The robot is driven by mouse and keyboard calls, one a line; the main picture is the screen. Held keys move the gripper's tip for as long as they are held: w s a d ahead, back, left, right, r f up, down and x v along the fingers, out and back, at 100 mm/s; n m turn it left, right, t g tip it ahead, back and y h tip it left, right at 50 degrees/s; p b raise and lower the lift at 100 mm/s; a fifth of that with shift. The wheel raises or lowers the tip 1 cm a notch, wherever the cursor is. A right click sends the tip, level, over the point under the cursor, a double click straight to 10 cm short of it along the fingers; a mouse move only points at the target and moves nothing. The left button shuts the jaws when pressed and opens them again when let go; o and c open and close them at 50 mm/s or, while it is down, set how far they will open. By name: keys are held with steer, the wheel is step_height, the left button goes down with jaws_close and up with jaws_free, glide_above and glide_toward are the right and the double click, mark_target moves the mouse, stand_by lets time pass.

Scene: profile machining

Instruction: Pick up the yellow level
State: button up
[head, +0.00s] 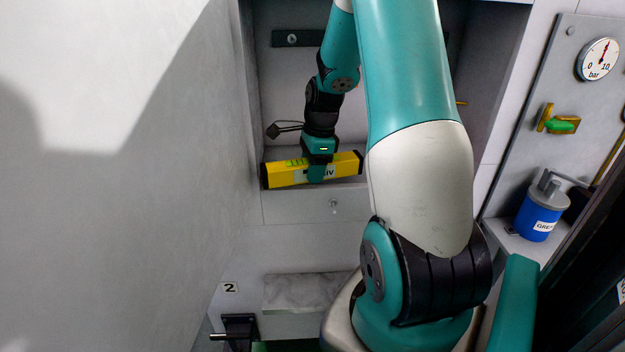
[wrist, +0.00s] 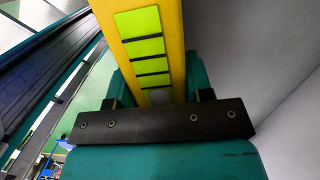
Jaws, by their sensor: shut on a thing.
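The yellow level (head: 285,173) is a long yellow bar with black end caps and green marks. It lies roughly level across the picture in the head view, in front of the pale back wall of the recess. My gripper (head: 317,172) comes down from above and is shut on the level near its middle. In the wrist view the level (wrist: 173,35) stands between the fingers of my gripper (wrist: 160,97), with its green vial strip facing the camera. My arm hides part of the area to the right of the level in the head view.
A grey ledge (head: 315,207) with a small knob is just below the level. A large pale wall (head: 110,190) stands close on the left. On the right are a pressure gauge (head: 598,59), a green-handled valve (head: 561,125) and a blue grease can (head: 540,215) on a shelf.

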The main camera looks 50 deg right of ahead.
steer(key=r, duration=0.2)
steer(key=r+b, duration=0.1)
steer(key=r, duration=0.1)
steer(key=shift+s+a, duration=0.15)
steer(key=shift+a, duration=0.05)
steer(key=s+a+b, duration=0.6)
steer(key=s+a, duration=0.6)
steer(key=a, duration=0.2)
steer(key=shift+s+a, duration=0.25)
steer(key=shift+a, duration=0.05)
steer(key=shift+s+r, duration=0.1)
